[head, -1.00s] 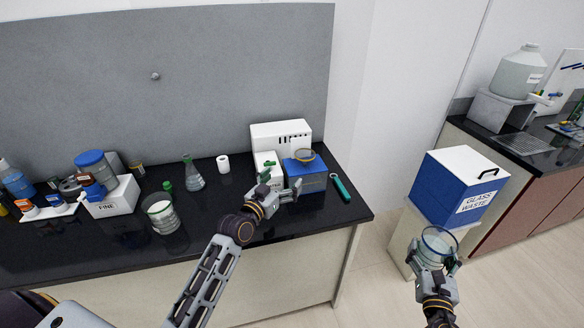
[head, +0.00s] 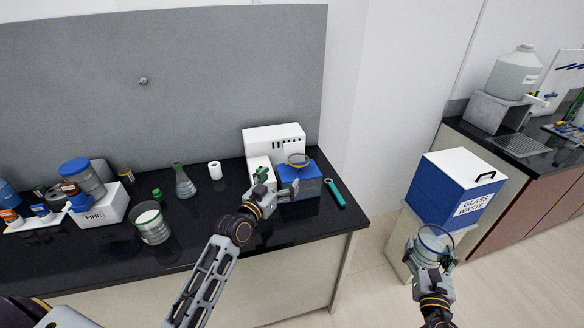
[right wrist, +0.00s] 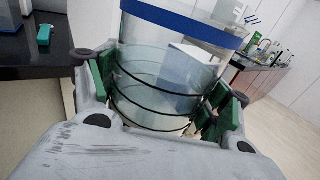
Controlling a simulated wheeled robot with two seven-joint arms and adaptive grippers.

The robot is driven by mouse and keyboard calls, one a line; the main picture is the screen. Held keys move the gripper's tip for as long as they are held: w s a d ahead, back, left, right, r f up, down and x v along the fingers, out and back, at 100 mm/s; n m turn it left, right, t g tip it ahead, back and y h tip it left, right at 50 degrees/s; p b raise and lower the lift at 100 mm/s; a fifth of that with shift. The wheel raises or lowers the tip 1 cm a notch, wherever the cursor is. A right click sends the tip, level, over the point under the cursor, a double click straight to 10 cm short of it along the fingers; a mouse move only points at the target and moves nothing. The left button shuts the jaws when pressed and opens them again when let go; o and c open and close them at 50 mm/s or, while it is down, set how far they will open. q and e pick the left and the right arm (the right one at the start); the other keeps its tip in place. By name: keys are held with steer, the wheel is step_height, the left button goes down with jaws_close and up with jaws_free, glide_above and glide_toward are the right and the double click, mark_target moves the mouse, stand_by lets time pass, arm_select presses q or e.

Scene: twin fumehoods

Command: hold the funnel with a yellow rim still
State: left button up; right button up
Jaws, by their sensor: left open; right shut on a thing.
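The funnel with a yellow rim (head: 298,160) is small in the head view, rim up at the top of a blue box (head: 306,189) on the black bench. Its lower part is hard to make out. My left gripper (head: 278,182) is open and empty, just left of and in front of the funnel; I see no grip on it. My right gripper (head: 433,258) is shut on a clear glass vessel with a blue rim (head: 436,238). In the right wrist view this vessel (right wrist: 165,75) stands between the green-padded fingers, with dark rings around its lower part.
A white device (head: 273,137) stands behind the blue box, and a teal-handled tool (head: 335,192) lies to its right. A beaker (head: 152,226), a flask (head: 184,183) and bottles are on the left. A blue glass waste box (head: 455,187) stands behind my right gripper.

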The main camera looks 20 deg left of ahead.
mark_target(293, 166)
arm_select(q)
steer(key=shift+w+d+p, duration=0.2)
steer(key=shift+w+d, duration=0.15)
steer(key=shift+w, duration=1.5)
steer(key=shift+w+d+p, duration=0.15)
steer(key=shift+w+d, duration=0.25)
steer(key=shift+w, duration=1.5)
steer(key=shift+w+d+p, duration=0.2)
steer(key=shift+w+d, duration=0.15)
steer(key=shift+w, duration=1.5)
steer(key=shift+c, duration=0.2)
steer(key=c, duration=1.2)
steer(key=shift+c, duration=0.2)
steer(key=o, duration=1)
steer(key=shift+c, duration=0.4)
steer(key=c, duration=0.7)
